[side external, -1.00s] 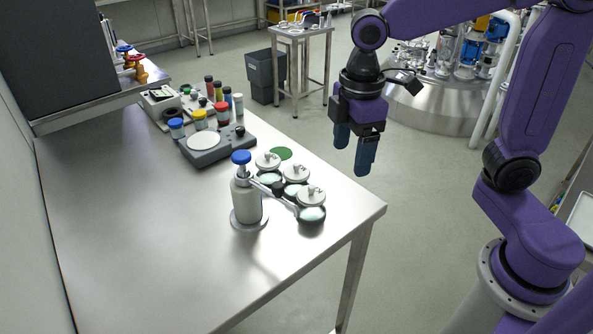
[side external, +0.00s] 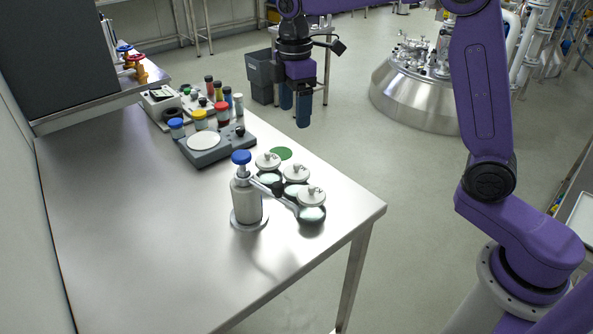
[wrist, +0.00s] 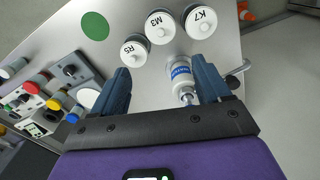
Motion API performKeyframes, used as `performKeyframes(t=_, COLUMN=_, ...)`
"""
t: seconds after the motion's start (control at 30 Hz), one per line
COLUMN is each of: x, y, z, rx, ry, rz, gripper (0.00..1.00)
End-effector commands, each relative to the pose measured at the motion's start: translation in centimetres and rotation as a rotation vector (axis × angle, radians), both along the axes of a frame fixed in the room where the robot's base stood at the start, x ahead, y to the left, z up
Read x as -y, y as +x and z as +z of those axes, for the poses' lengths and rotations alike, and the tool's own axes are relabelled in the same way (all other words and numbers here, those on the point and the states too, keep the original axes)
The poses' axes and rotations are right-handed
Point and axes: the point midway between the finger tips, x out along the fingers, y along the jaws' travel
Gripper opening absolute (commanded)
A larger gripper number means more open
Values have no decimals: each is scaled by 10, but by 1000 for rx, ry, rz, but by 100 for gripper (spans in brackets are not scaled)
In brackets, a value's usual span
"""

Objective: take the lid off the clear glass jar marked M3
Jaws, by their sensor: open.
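The clear glass jar marked M3 (wrist: 160,27) is the middle of three jars in the wrist view, with its round white lid on. In the side view the middle jar's lid (side external: 296,174) has a small knob on top. My gripper (side external: 295,110) hangs in the air, fingers down, behind and above the jars, apart from them. In the wrist view my gripper (wrist: 161,82) is open and empty, its two blue fingers wide apart. The M3 lid lies ahead of the fingertips, toward the picture's top.
Lidded jars R5 (wrist: 134,51) and K7 (wrist: 201,21) flank M3 closely. A blue-capped bottle (side external: 247,200) stands beside the jars, its spout reaching toward them. A green disc (side external: 280,153) lies flat nearby. A grey balance (side external: 217,150) stands farther back. The steel bench's left front is clear.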

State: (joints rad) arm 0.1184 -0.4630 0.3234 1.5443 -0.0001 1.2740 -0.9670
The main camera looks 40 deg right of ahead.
Motion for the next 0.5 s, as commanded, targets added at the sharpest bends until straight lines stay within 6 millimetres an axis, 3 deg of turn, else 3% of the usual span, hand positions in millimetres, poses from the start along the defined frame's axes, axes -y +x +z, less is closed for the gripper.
performKeyframes(t=0.3, x=1, y=-1, z=-62, rx=-5, ry=-2, rz=-1, gripper=76)
performKeyframes(t=0.5, x=1, y=-1, z=-90, rx=-3, ry=-1, rz=-1, gripper=76)
